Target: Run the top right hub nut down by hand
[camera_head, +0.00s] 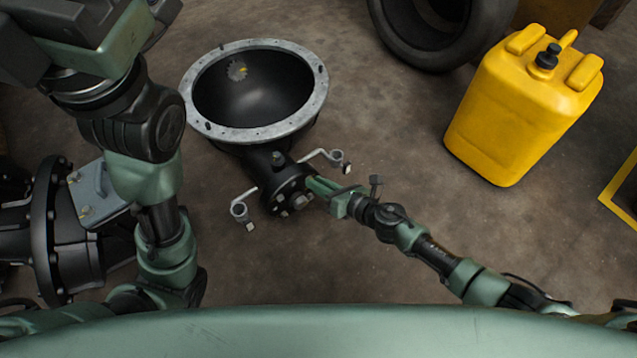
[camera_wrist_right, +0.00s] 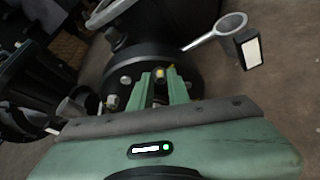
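The black hub (camera_head: 287,193) with its round bolted flange is at the lower end of the black axle housing. The flange face also shows in the right wrist view (camera_wrist_right: 125,62), with several nuts around it. My right gripper (camera_head: 318,187) reaches the right side of the flange from the lower right. In the wrist view its two green fingers (camera_wrist_right: 161,84) stand apart, with a yellowish nut (camera_wrist_right: 160,73) between or just beyond their tips; firm contact cannot be made out. My left arm rises at the left; its gripper body (camera_head: 95,40) is cut off at the top left, fingers not distinguishable.
Bent arms with ring ends stand on both sides of the hub, left (camera_head: 240,209) and right (camera_head: 336,156). A grey-rimmed bowl housing (camera_head: 308,112) is behind. A yellow canister (camera_head: 520,110) and a tire (camera_head: 395,40) are at the right. Floor between is clear.

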